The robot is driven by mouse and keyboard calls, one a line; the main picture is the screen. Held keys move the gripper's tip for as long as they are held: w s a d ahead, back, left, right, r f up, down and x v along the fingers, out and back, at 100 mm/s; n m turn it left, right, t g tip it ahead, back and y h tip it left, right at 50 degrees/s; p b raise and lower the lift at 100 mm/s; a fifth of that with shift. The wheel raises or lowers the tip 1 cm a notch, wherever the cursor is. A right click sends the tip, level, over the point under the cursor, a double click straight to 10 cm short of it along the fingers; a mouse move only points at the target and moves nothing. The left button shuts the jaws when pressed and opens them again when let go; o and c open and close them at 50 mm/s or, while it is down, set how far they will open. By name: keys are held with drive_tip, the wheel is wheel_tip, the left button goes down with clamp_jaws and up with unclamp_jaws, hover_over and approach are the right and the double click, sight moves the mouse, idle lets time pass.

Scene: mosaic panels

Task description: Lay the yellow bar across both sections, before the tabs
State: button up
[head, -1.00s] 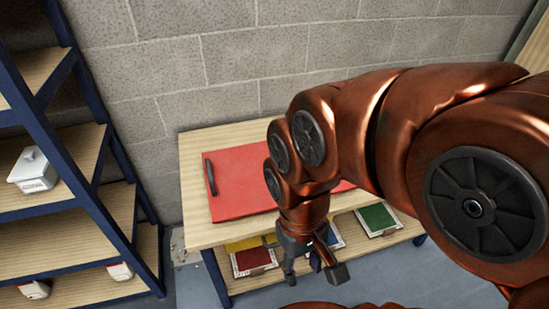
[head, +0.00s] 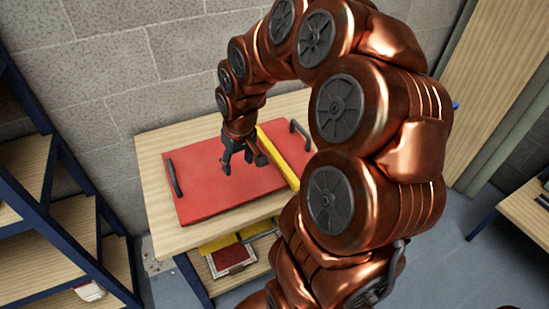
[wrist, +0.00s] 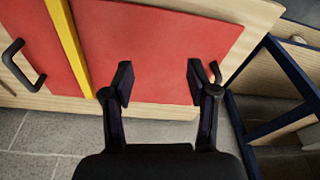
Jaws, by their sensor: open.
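The yellow bar (head: 279,156) lies on the red panel (head: 205,200), running from its back edge to its front edge, right of the middle. In the wrist view the bar (wrist: 69,45) has a wide red part on one side and a narrower one on the other. I cannot tell whether a seam runs under it. A dark handle (head: 174,178) stands near the panel's left end and another handle (head: 301,134) near its right end. My gripper (head: 244,165) is open and empty above the panel, left of the bar and apart from it. No tabs can be made out.
The panel rests on a wooden table (head: 158,228) against a block wall. On its lower shelf lie a yellow piece (head: 217,245) and a framed red piece (head: 232,259). A blue-framed shelf rack (head: 60,235) stands at the left. My arm hides the table's right side.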

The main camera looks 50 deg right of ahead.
drive_tip(key=w+d+f+m+t, duration=0.1)
drive_tip(key=w+d+f, duration=0.25)
drive_tip(key=d, duration=0.45)
drive_tip(key=m+t+h+b, duration=0.1)
drive_tip(key=b, duration=0.1)
approach(275, 153)
drive_tip(key=shift+w+a+f, duration=0.1)
drive_tip(key=shift+w+f, duration=0.05)
drive_tip(key=shift+f, duration=0.3)
drive_tip(key=shift+w+a+f, duration=0.1)
drive_tip(key=shift+w+f, duration=0.1)
drive_tip(key=shift+f, duration=0.25)
drive_tip(key=shift+d+f+p, duration=0.15)
drive_tip(key=shift+d+p, duration=0.05)
drive_tip(key=shift+p, duration=0.1)
drive_tip(key=shift+p+x, duration=1)
drive_tip(key=shift+x, duration=2.7)
drive_tip(key=shift+w+d, duration=0.1)
clamp_jaws()
